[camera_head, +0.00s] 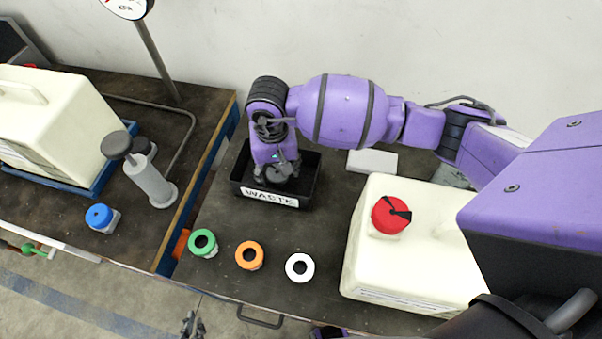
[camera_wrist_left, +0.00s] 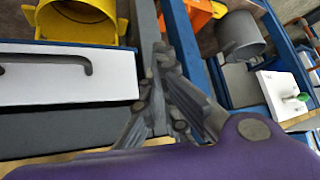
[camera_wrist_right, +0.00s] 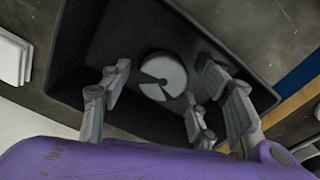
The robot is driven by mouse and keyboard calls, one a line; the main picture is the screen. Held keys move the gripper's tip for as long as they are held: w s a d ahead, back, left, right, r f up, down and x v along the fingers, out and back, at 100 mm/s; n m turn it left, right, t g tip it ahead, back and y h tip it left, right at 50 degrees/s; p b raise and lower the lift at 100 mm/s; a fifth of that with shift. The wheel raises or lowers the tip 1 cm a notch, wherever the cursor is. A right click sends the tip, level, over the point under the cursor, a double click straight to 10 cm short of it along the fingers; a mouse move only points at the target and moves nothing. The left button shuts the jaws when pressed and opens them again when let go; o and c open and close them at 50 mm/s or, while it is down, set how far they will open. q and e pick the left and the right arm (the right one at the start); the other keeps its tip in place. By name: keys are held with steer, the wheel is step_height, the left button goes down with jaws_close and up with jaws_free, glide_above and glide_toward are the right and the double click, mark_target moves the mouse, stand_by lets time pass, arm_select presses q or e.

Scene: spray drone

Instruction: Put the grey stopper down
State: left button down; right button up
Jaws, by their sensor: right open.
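The grey stopper (camera_wrist_right: 163,75), a round pale grey disc with a dark notch, lies inside the black waste tray (camera_wrist_right: 75,45) in the right wrist view. My right gripper (camera_wrist_right: 160,88) is open over the tray, with its fingers apart on either side of the stopper and not visibly gripping it. In the head view the tray (camera_head: 270,197), labelled WASTE, is under my right gripper (camera_head: 277,174), which hides the stopper there. My left gripper (camera_head: 193,325) is low at the bottom edge of the head view. In the left wrist view its fingers (camera_wrist_left: 160,60) are together with nothing visible between them.
Green (camera_head: 203,243), orange (camera_head: 249,255) and white (camera_head: 300,267) rings stand along the bench's front. A canister with a red cap (camera_head: 391,214) is at right. A blue-capped piece (camera_head: 99,216) and a grey pump (camera_head: 150,180) stand on the left bench.

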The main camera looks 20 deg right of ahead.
mark_target(278, 172)
step_height(278, 172, up, 12)
steer(key=shift+r, duration=0.25)
steer(key=shift+a+f, duration=0.1)
stand_by(0.6)
